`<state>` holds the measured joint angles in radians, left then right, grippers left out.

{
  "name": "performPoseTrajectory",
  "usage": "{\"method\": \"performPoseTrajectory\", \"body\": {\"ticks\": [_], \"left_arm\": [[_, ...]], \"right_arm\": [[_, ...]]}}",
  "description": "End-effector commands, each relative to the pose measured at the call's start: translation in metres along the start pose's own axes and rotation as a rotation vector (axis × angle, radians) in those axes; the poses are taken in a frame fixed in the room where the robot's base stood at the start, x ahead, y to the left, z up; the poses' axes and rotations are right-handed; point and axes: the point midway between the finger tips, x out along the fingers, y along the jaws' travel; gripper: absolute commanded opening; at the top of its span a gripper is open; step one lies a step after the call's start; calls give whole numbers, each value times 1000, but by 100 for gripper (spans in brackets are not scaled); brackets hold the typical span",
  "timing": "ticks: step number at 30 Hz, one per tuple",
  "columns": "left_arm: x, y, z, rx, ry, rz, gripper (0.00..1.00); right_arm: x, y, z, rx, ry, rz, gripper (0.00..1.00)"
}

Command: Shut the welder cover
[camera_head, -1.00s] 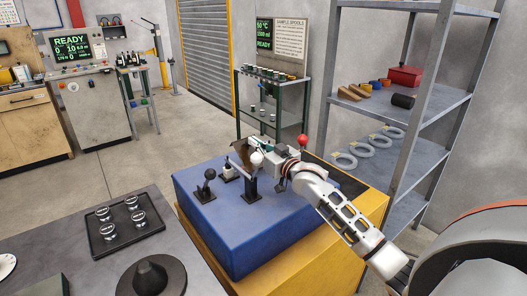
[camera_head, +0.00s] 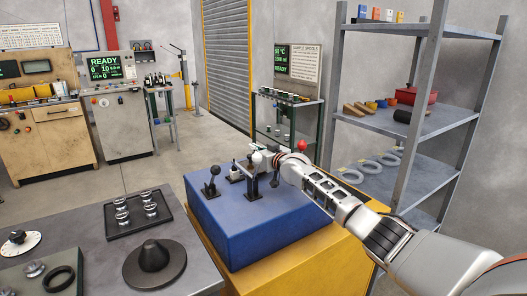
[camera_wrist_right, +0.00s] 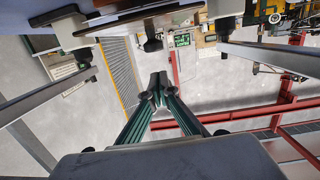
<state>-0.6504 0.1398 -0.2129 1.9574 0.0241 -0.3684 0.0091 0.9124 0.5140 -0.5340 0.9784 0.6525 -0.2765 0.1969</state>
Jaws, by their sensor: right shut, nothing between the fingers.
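The welder appears to be the blue box (camera_head: 245,222) on a yellow base (camera_head: 300,255), with black-knobbed levers (camera_head: 211,182) and small black fixtures (camera_head: 251,180) on its top. A red ball knob (camera_head: 302,145) shows behind my right wrist. I cannot make out the cover clearly; my arm hides the back right part of the top. My right arm reaches over the box from the right. In the right wrist view my right gripper (camera_wrist_right: 158,88) has its dark green fingers together, with nothing between them. My left gripper is not in view.
A grey shelf rack (camera_head: 440,125) stands close to the right of my right arm. A grey table (camera_head: 205,262) in front holds a black tray (camera_head: 112,232) and a dark cone (camera_head: 154,258). A spool stand (camera_head: 318,120) is behind the box. Floor to the left is open.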

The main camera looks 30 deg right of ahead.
Motion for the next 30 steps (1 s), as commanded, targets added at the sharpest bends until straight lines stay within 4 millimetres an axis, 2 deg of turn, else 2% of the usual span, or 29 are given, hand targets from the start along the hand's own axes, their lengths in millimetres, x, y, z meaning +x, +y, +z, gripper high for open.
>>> {"method": "performPoseTrajectory", "body": {"ticks": [10,30], "left_arm": [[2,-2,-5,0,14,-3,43],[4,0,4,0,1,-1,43]], "right_arm": [[9,-1,13,0,-1,-1,0],[10,-1,15,0,1,-1,0]]}}
